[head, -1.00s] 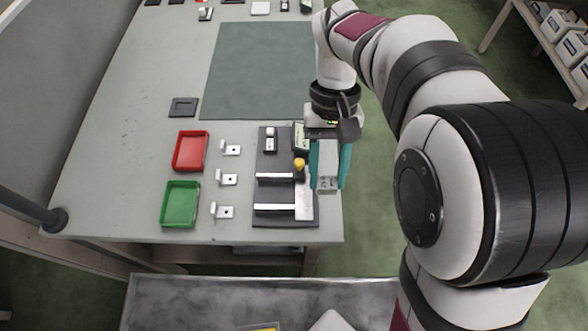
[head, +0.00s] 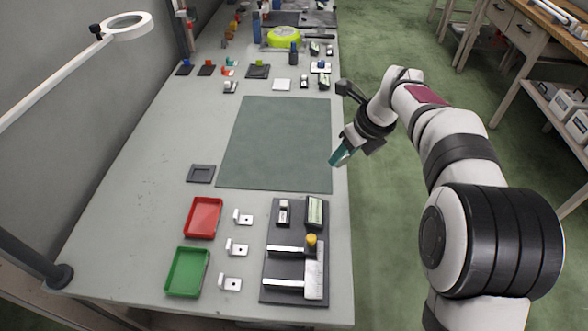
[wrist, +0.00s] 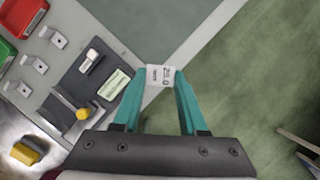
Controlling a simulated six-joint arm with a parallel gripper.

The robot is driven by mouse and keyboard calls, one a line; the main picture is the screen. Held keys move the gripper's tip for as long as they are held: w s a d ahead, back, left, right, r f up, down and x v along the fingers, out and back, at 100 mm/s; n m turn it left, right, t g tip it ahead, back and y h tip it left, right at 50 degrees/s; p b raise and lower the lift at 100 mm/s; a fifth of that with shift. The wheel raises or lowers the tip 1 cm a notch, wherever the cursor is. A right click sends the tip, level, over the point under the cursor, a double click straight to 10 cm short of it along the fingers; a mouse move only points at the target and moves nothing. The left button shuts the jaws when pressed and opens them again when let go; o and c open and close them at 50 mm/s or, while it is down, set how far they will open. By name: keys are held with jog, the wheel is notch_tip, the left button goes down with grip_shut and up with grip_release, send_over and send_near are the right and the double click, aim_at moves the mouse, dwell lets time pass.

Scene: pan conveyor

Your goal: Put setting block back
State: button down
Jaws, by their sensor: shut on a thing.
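The setting block (wrist: 159,74) is a small light-grey block with dark markings, held between the teal fingertips of my gripper (wrist: 160,77) in the wrist view. In the head view my gripper (head: 340,156) is tilted, off the right edge of the green mat, and its fingers hide the block. A dark square holder (head: 201,173) with a recessed middle lies on the table left of the mat, and no block shows in it. The dark fixture plate (head: 269,233), with a yellow-knobbed clamp (head: 311,240), lies at the table's near right.
A red tray (head: 203,218), a green tray (head: 187,272) and metal brackets (head: 237,248) stand left of the fixture. The green mat (head: 276,142) is bare. Several small items and a lime-green round object (head: 284,37) stand at the back. A lamp arm crosses at upper left.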

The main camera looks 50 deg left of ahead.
jog(key=m, duration=0.1)
jog(key=w+a+m+t, duration=0.1)
jog(key=shift+w+a+r+m, duration=0.2)
jog(key=shift+w+m, duration=0.05)
jog(key=shift+m, duration=0.15)
send_near(293, 169)
jog(key=shift+w+a+f, duration=0.2)
jog(key=shift+a+f, duration=0.05)
jog(key=shift+a, duration=0.25)
jog(key=shift+w+a+f, duration=0.2)
jog(key=shift+w+a, duration=0.05)
jog(key=shift+a, duration=0.3)
jog(key=shift+m, duration=0.3)
jog(key=shift+s+a+f, duration=0.1)
jog(key=shift+f, duration=1)
jog(key=shift+s+a+f, duration=0.1)
jog(key=shift+a+f, duration=0.05)
jog(key=shift+f, duration=0.95)
jog(key=shift+h, duration=0.3)
jog(key=shift+c, duration=2.2)
grip_release()
jog(key=shift+f, duration=0.1)
